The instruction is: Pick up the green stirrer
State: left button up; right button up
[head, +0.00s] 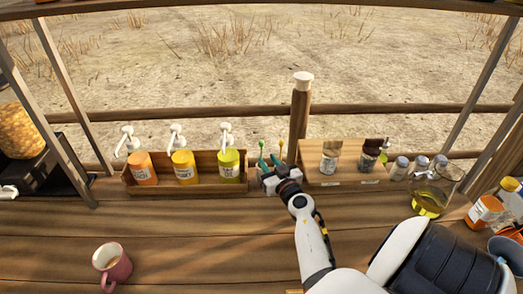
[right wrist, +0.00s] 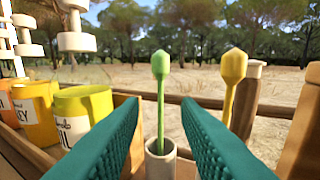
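The green stirrer (right wrist: 160,105) stands upright in a small pale cylindrical holder (right wrist: 160,163) in the right wrist view. Its faceted green head is uppermost. It also shows small in the head view (head: 261,144), at the back of the counter. My right gripper (head: 270,162) is open around it, with one teal finger on each side of the stem and a visible gap to both. The stirrer's lower end is hidden in the holder. My left gripper is not seen in the head view.
A yellow stirrer (right wrist: 233,80) stands just right of the green one. A wooden rack (head: 187,188) with pump bottles stands to the left. A wooden box (head: 345,184) with jars stands to the right. A pink mug (head: 113,265) sits at front left. The middle counter is clear.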

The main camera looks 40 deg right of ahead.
jog(key=x, duration=0.7)
jog(key=shift+w+d, duration=0.1)
jog(key=shift+w, duration=0.15)
jog(key=shift+c, duration=0.4)
grip_shut()
